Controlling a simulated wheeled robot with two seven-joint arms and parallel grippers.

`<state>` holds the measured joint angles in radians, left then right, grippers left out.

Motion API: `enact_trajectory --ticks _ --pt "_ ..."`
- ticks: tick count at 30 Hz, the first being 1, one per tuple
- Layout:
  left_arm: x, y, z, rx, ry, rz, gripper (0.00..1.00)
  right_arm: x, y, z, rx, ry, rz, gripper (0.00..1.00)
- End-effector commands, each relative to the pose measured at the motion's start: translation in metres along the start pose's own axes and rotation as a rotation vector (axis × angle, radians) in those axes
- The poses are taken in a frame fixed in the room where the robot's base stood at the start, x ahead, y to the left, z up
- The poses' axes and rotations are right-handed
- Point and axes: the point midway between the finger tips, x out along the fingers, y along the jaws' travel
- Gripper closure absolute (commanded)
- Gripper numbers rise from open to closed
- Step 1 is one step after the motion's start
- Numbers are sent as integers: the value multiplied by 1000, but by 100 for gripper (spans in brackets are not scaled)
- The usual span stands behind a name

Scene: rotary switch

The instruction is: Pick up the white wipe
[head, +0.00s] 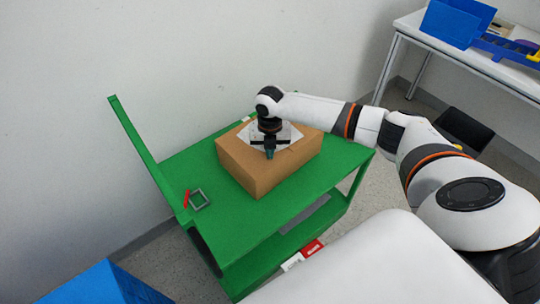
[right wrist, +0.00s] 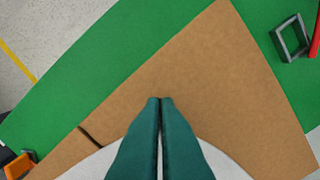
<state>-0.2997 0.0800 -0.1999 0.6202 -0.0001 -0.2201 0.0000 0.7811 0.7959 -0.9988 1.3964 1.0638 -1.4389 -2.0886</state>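The white wipe (head: 288,133) lies on top of a brown cardboard box (head: 262,177) on a green cart. My right gripper (head: 270,153) points down over the wipe, with its dark green fingertips near the wipe's front edge. In the right wrist view the two fingers (right wrist: 160,101) are together, with only a thin line between them. The wipe (right wrist: 222,160) shows on both sides behind the fingers, and the tips appear over bare cardboard (right wrist: 190,70). No cloth is visible between the fingers. My left gripper is not in view.
The green cart (head: 175,170) has a raised handle at its left. A grey square frame (head: 199,199) and a red piece (head: 187,199) lie on its left part. A white table (head: 410,25) with blue bins stands at the back right. A blue object (head: 95,285) is at lower left.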

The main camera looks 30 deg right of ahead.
Motion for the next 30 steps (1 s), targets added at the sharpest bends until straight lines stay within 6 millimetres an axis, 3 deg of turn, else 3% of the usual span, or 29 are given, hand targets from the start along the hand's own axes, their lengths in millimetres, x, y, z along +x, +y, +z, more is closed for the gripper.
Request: enact_trajectory --ticks 5,20,30 --pt "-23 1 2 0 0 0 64 -22 1 0 1 -1 3 100" --pt "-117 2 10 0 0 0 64 -118 0 0 0 -1 1 100" --pt "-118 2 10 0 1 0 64 -120 0 0 0 0 1 100"
